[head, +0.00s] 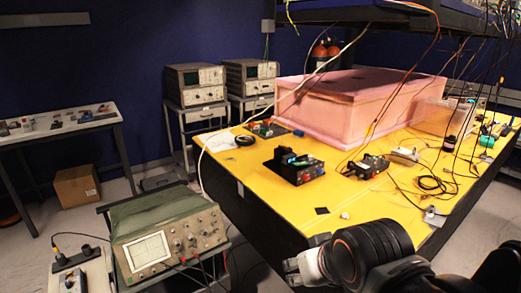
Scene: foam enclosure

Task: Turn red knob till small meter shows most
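A black instrument box (296,166) with small coloured parts on top stands on the yellow table. A smaller dark box (367,166) with knobs or terminals stands to its right. Neither a red knob nor a small meter can be made out for sure; details on both boxes are too small to read. My arm enters at the bottom right, with a large dark joint over the table's near edge. What seems to be my gripper (304,267) is at its left end, below and apart from both boxes. Its fingers are not clear, and I see nothing held.
A pink foam enclosure (352,95) fills the back of the yellow table (262,186). Loose cables hang from the shelf above and lie on the right side. An oscilloscope (168,238) under a green cover stands on a cart at the left. The table's front strip is mostly clear.

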